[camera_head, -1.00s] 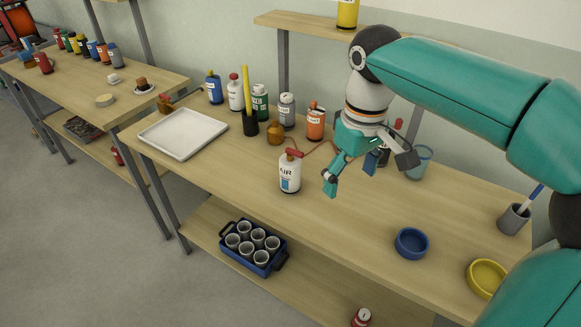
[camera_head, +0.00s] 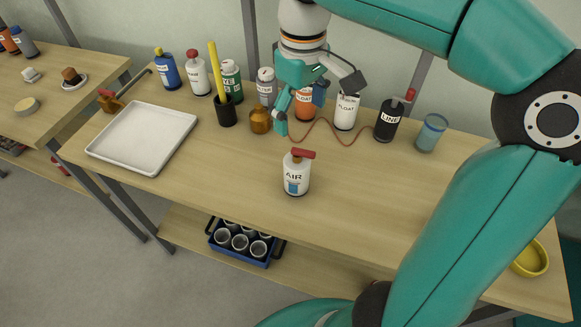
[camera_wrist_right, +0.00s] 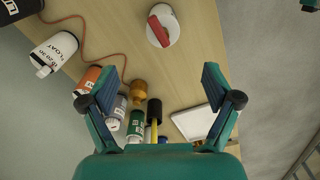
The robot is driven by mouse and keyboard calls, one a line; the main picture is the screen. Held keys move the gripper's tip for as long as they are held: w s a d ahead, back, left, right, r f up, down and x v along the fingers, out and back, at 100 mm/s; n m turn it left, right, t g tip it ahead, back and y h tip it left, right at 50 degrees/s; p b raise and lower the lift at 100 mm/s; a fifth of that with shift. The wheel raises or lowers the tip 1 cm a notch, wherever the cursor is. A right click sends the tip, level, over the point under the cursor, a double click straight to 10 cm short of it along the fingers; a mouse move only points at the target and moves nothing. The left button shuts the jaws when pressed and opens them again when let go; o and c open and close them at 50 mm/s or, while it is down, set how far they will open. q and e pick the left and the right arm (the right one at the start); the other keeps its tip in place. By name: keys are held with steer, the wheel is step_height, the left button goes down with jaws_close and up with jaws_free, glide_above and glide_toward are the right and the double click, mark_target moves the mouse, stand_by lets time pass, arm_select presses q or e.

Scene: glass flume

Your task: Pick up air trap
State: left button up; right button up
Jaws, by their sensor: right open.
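The air trap (camera_head: 296,175) is a white bottle labelled AIR with a red top. It stands upright on the wooden table near its front edge, and it shows from above in the right wrist view (camera_wrist_right: 164,26). My right gripper (camera_head: 298,118) is open and empty behind the bottle, over the back of the table. In the right wrist view its spread fingers (camera_wrist_right: 158,90) frame no object held between them, and the bottle lies beyond them at the top. My left gripper is not in view.
A white tray (camera_head: 144,137) lies left. Several bottles, a black cup (camera_head: 226,112) with a yellow stick and an amber jar (camera_head: 260,120) line the back. The table around the air trap is clear.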

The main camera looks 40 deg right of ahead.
mark_target(301, 149)
steer(key=f, duration=0.4)
steer(key=f+b, duration=0.1)
steer(key=f, duration=0.4)
steer(key=shift+s+f, duration=0.2)
steer(key=shift+f, duration=0.1)
steer(key=shift+w+a+f, duration=0.15)
steer(key=shift+f, duration=1.2)
steer(key=shift+w+a+f, duration=0.1)
steer(key=shift+f, duration=1.2)
steer(key=shift+c, duration=0.3)
steer(key=c, duration=1.3)
steer(key=shift+w+r, duration=0.1)
steer(key=shift+r, duration=0.1)
